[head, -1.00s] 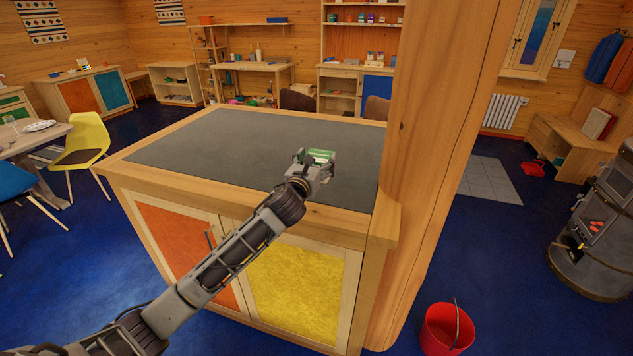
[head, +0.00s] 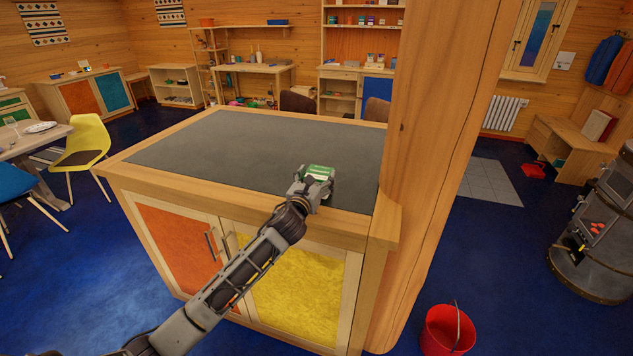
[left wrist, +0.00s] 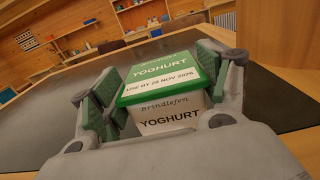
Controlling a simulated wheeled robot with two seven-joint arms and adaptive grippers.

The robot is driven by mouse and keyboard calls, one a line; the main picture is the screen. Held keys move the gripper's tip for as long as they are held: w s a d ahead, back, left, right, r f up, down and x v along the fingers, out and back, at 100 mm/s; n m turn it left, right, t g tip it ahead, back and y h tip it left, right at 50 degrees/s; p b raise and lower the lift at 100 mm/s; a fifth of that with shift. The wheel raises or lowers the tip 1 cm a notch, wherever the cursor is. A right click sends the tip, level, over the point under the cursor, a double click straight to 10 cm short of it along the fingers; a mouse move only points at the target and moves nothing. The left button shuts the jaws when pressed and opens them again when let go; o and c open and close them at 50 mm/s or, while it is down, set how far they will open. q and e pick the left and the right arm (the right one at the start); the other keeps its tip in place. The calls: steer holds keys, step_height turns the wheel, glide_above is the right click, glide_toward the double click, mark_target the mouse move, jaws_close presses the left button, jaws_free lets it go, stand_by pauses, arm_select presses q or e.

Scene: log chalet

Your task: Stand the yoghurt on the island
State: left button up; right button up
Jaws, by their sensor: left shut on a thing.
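The yoghurt is a white tub with a green lid, marked "YOGHURT", and it shows in the left wrist view (left wrist: 165,92) and in the head view (head: 319,171). My left gripper (head: 314,184) is shut on it, with a green-padded finger on each side of the tub in the left wrist view. The tub looks upright, at the near right part of the island (head: 230,145), which has a dark grey top with a wooden rim. The tub's base is hidden, so I cannot tell whether it touches the top. My right gripper is not in view.
A thick wooden post (head: 440,140) rises at the island's right edge, close to my left gripper. The rest of the island top is bare. A red bucket (head: 447,330) stands on the blue floor at the front right. A yellow chair (head: 82,145) is off to the left.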

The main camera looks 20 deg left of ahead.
arm_select(q)
steer(key=shift+f, duration=0.5)
steer(key=shift+f, duration=0.1)
steer(key=o, duration=1.3)
steer(key=shift+f, duration=0.1)
steer(key=s+b, duration=0.1)
steer(key=s, duration=1.1)
steer(key=shift+a, duration=0.2)
